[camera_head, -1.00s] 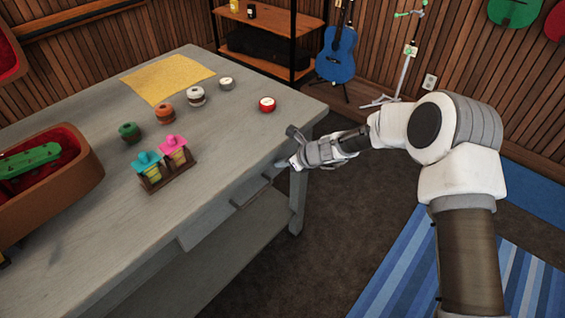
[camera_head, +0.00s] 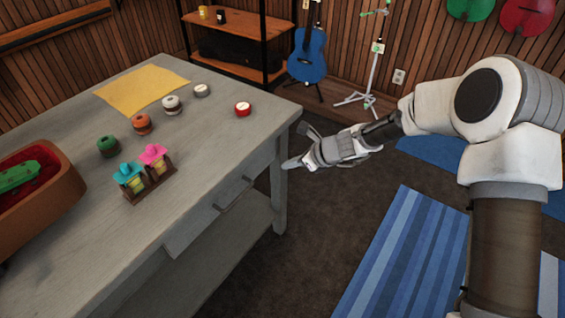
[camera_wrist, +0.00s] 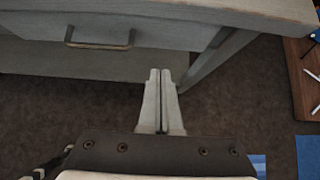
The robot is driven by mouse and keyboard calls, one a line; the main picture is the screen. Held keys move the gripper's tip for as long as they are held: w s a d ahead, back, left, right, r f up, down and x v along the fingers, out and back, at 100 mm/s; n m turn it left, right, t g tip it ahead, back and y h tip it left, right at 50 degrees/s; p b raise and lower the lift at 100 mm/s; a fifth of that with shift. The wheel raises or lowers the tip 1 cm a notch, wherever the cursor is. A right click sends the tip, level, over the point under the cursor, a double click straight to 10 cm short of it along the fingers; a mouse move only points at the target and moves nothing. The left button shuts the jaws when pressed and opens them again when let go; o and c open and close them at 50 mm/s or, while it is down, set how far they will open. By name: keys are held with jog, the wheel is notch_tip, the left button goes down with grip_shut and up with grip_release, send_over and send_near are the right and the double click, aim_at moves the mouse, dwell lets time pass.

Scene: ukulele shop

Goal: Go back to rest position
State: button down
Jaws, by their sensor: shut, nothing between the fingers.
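My gripper (camera_head: 291,163) is off the right end of the grey workbench (camera_head: 75,240), near its front right leg and over the dark floor. In the wrist view my gripper (camera_wrist: 160,75) has its two fingers together with nothing between them, pointing at the open space under the bench. The bench's drawer (camera_wrist: 110,30) with its metal handle shows beyond the fingers. My arm reaches in from the right side of the head view.
A blue guitar (camera_head: 307,55) and a stand (camera_head: 360,100) are behind. Floor by the blue striped rug (camera_head: 400,255) is clear.

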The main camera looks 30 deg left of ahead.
jog(key=s+d+r+n+t+h+p, duration=0.1)
jog(key=s+d+r+n+h+p, duration=0.15)
jog(key=d+r+n, duration=0.65)
jog(key=s+d+r+n+t+h+p, duration=0.1)
jog(key=s+d+r+n+p, duration=0.2)
jog(key=d+r, duration=1.2)
jog(key=s+d+r+n+t+h+p, duration=0.1)
jog(key=s+d+r+n+h+p, duration=0.1)
jog(key=s+d+r, duration=0.5)
jog(key=s+d+r+n+t+h+p, duration=0.1)
jog(key=s+d+r+n+h+p, duration=0.2)
jog(key=d, duration=0.9)
jog(key=s+r+n, duration=0.1)
jog(key=s+r, duration=0.2)
jog(key=s, duration=0.2)
jog(key=shift+s+d+r+n+t+p, duration=0.15)
jog(key=shift+s+r+n+t+p, duration=0.05)
jog(key=shift+r+n+t+p, duration=0.2)
jog(key=shift+h, duration=0.25)
